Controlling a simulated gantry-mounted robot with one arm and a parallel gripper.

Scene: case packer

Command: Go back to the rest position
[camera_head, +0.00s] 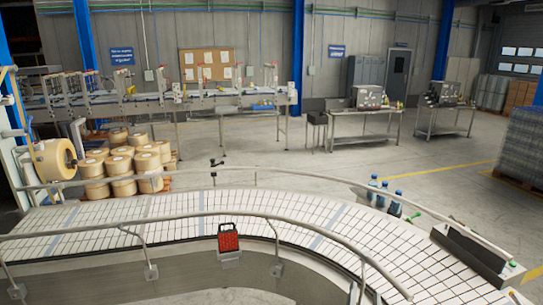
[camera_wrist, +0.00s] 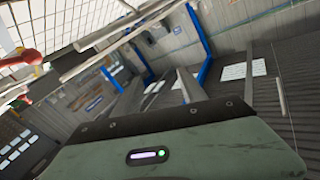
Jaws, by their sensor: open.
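My gripper (camera_wrist: 155,118) shows across the bottom of the wrist view as a worn grey-green body. It has a dark bolted edge and a small lit indicator. It is open, and I see nothing held in it. Its separate fingertips are hard to make out. The wrist view is tilted and looks toward the ceiling, walls and blue columns. I cannot make out my gripper in the head view.
A curved conveyor (camera_head: 180,207) with guide rails crosses the foreground. A red panel (camera_head: 228,238) is at its near side. Blue-capped bottles (camera_head: 384,194) stand by its far edge. Cream rolls (camera_head: 120,175) are stacked at left. Steel tables (camera_head: 365,112) stand behind. The middle floor is clear.

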